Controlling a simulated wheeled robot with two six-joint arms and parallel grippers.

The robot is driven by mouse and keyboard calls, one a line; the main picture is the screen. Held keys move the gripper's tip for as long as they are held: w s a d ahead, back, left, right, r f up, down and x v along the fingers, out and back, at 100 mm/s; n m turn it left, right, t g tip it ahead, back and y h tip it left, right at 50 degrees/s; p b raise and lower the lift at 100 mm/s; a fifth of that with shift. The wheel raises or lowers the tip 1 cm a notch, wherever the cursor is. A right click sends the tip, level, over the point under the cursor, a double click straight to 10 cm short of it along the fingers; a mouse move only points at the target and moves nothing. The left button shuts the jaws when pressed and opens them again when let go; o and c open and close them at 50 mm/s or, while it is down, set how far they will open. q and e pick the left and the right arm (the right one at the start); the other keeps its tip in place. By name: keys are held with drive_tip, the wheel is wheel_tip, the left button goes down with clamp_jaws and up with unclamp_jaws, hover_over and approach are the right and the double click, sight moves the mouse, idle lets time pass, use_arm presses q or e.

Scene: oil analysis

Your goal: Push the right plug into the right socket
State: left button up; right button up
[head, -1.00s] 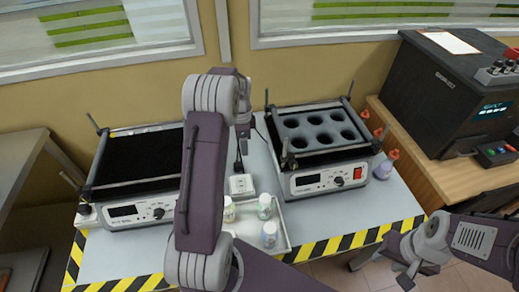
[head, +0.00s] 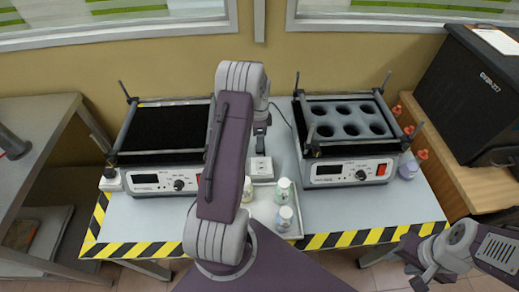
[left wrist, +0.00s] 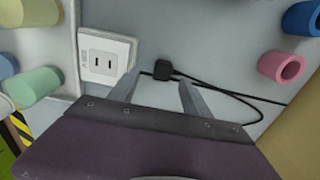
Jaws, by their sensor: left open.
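The right socket (head: 261,168) is a white block on the bench between the two heating units. In the left wrist view this white two-slot socket (left wrist: 105,55) is at the upper left. The black plug (left wrist: 163,70) is right of it, apart from it, with a black cable trailing right. My left gripper (left wrist: 160,84) is open, and the plug shows between its fingertips; I see no grip on it. In the head view my left gripper (head: 261,128) is above and behind the socket and largely hides the plug. My right gripper (head: 425,272) is off the bench's front right; its jaw opening is unclear.
A left heating unit (head: 165,128) has another white socket (head: 111,180) beside it. The right heating unit (head: 346,172) has a block with several wells. Bottles (head: 283,217) stand on a tray (head: 297,230) in front of the right socket. A dark machine (head: 470,90) stands far right.

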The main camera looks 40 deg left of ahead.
use_arm(q)
drive_tip(key=f, duration=0.5)
drive_tip(key=shift+w+a+f, duration=0.1)
drive_tip(key=shift+w, duration=0.2)
clamp_jaws()
